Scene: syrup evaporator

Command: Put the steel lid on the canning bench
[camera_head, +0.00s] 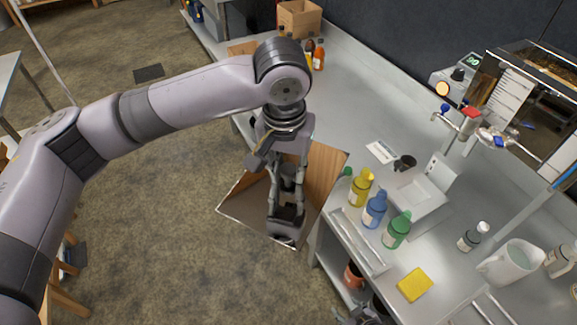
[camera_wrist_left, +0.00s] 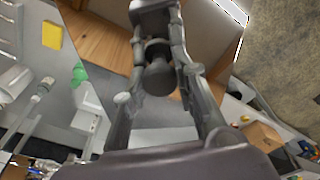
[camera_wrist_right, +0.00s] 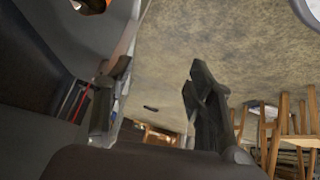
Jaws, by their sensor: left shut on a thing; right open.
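The steel lid (camera_head: 326,172) is a square, mirror-like plate with brown and grey reflections. It hangs tilted in the air at the near-left edge of the long grey bench (camera_head: 345,95), in front of the floor. My left gripper (camera_head: 287,182) is shut on the lid's dark knob, also seen in the left wrist view (camera_wrist_left: 158,76). The lid's surface (camera_wrist_left: 105,40) fills the upper middle there and mirrors the fingers. My right gripper (camera_wrist_right: 155,95) is open and empty, with floor and chairs beyond it.
Yellow (camera_head: 361,188), blue (camera_head: 375,208) and green (camera_head: 397,230) bottles stand near the bench edge, right of the lid. A yellow sponge (camera_head: 415,285) and white jug (camera_head: 512,262) are nearer. The bench's far middle is clear, before a wooden box (camera_head: 299,18).

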